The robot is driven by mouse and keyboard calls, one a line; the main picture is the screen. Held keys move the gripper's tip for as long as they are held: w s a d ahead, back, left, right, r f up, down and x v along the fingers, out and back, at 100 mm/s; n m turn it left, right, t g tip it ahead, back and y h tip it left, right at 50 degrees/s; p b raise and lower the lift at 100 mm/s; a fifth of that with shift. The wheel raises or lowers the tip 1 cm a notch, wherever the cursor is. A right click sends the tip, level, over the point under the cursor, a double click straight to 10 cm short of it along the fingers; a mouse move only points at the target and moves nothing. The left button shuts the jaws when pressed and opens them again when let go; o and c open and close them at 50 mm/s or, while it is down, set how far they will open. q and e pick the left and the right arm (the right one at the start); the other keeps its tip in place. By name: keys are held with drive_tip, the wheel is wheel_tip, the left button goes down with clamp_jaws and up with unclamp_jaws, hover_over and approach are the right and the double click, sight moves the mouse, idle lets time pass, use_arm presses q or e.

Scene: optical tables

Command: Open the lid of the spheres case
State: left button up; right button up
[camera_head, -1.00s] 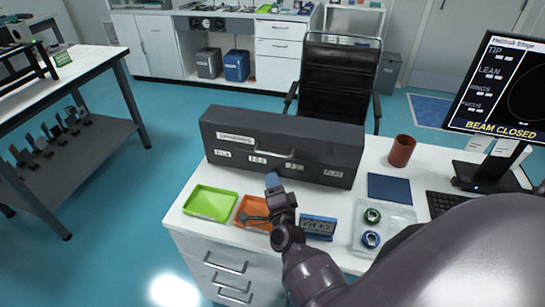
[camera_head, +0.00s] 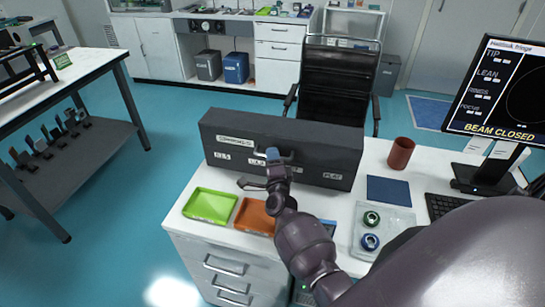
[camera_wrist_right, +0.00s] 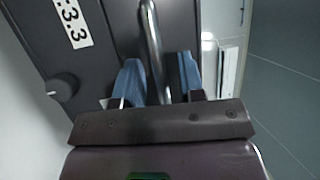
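The dark grey case (camera_head: 325,152) stands closed on the white desk, with small white labels and a metal handle on its front. My right gripper (camera_head: 272,156) is at the handle in the head view and hides part of it. In the right wrist view, the two blue fingers of my right gripper (camera_wrist_right: 160,80) are apart, one on each side of the metal handle bar (camera_wrist_right: 154,45). Gaps show between the bar and the fingers. A dark knob (camera_wrist_right: 62,87) and a label lie to the left on the case front. My left gripper is out of view.
On the white desk (camera_head: 340,204), a green tray (camera_head: 210,206) and an orange tray (camera_head: 254,215) lie in front of the case. A red cup (camera_head: 401,153), a blue mat (camera_head: 388,190) and a clear tray with two round parts (camera_head: 371,218) are to the right.

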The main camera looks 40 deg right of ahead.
drive_tip(key=shift+w+d+r, duration=0.1)
drive_tip(key=shift+w+d, duration=0.05)
drive_tip(key=shift+w, duration=0.15)
clamp_jaws()
drive_tip(key=shift+r, duration=0.1)
